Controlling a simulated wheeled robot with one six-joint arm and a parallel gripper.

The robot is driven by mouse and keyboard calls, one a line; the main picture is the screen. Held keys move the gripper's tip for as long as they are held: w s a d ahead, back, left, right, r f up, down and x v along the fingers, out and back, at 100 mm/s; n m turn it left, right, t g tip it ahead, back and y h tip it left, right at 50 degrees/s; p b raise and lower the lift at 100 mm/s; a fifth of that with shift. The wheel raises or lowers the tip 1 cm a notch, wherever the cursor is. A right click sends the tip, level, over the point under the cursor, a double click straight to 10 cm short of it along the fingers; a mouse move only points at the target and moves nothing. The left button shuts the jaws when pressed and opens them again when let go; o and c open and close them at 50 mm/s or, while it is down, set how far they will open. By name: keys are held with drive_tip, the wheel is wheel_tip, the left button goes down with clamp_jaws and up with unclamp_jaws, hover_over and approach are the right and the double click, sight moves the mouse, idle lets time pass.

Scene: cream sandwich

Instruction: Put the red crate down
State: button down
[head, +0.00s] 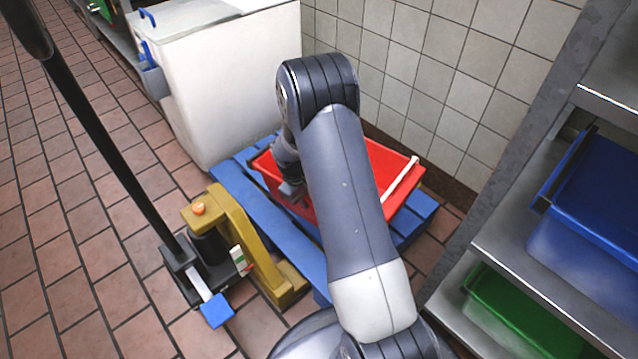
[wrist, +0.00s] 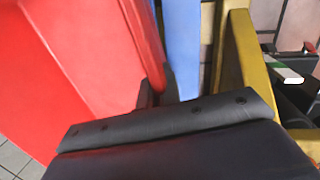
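The red crate (head: 392,168) is over the blue pallet (head: 262,215) by the tiled wall in the head view; my arm covers its middle. I cannot tell whether its base touches the pallet. My gripper (head: 296,192) is at the crate's near left wall in the head view. In the wrist view the crate (wrist: 95,45) fills the left side, and the dark fingertips of my gripper (wrist: 158,94) sit on both sides of its rim, close against it. The gripper looks shut on that rim. The crate's underside is hidden.
A yellow pallet jack (head: 240,235) with a long black handle stands at the pallet's near left. A large white bin (head: 235,90) is behind left. Metal shelves at right hold a blue crate (head: 590,215) and a green crate (head: 510,315). The tiled floor at left is clear.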

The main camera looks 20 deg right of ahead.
sight(310, 215)
drive_tip(key=f, duration=0.1)
drive_tip(key=d+f+n, duration=0.1)
drive_tip(key=f, duration=0.1)
drive_tip(key=f+n, duration=0.1)
drive_tip(key=shift+d+f+p, duration=0.25)
drive_tip(key=shift+f+p, duration=0.15)
wheel_tip(310, 215, down, 10)
drive_tip(key=b, duration=0.3)
drive_tip(key=shift+f, duration=0.15)
drive_tip(key=c, duration=2)
unclamp_jaws()
drive_tip(key=shift+s+f+b, duration=0.1)
drive_tip(key=shift+f+b, duration=0.05)
drive_tip(key=shift+b, duration=0.2)
drive_tip(key=shift+c, duration=0.2)
drive_tip(key=o, duration=0.4)
wheel_tip(310, 215, up, 12)
drive_tip(key=a+p, duration=0.2)
drive_tip(key=p, duration=0.2)
